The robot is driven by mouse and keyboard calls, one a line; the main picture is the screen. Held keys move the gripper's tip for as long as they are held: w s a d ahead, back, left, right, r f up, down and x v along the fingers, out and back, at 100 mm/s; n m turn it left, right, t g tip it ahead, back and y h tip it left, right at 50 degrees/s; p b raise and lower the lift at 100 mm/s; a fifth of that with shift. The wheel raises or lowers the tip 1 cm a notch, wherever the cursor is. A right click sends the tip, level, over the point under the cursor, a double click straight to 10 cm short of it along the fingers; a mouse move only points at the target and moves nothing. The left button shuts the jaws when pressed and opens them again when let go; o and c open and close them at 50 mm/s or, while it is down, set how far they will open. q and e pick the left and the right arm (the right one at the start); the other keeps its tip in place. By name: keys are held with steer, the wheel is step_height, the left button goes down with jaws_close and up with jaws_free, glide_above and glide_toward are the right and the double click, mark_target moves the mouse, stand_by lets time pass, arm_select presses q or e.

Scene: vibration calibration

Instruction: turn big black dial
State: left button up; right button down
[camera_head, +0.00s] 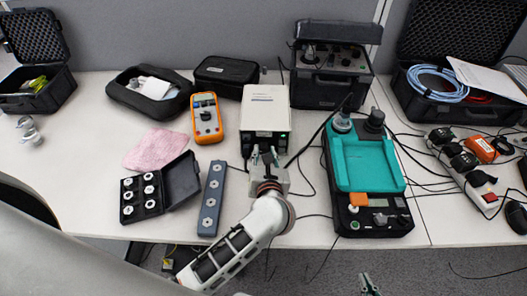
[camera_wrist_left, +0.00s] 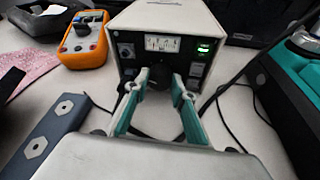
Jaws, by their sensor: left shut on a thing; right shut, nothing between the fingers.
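The big black dial (camera_wrist_left: 155,77) sits low on the front panel of a beige box-shaped instrument (camera_head: 265,108), below its meter (camera_wrist_left: 162,43). A green light (camera_wrist_left: 204,48) is lit at the panel's right side. My left gripper (camera_wrist_left: 159,84) is shut on the dial, one teal-padded finger on each side. In the head view my left gripper (camera_head: 265,155) is at the instrument's front and hides the dial. My right gripper (camera_head: 370,285) is shut and empty at the bottom edge of the head view, away from the table's objects.
An orange multimeter (camera_head: 206,119) stands left of the instrument. A grey bar with metal nuts (camera_head: 212,198) and an open black case (camera_head: 180,180) lie front left. A teal and black device (camera_head: 368,165) stands to the right. Cables run between it and the instrument.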

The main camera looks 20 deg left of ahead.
arm_select(q)
steer(key=shift+m, duration=0.3)
stand_by(0.4)
steer(key=o, duration=1.1)
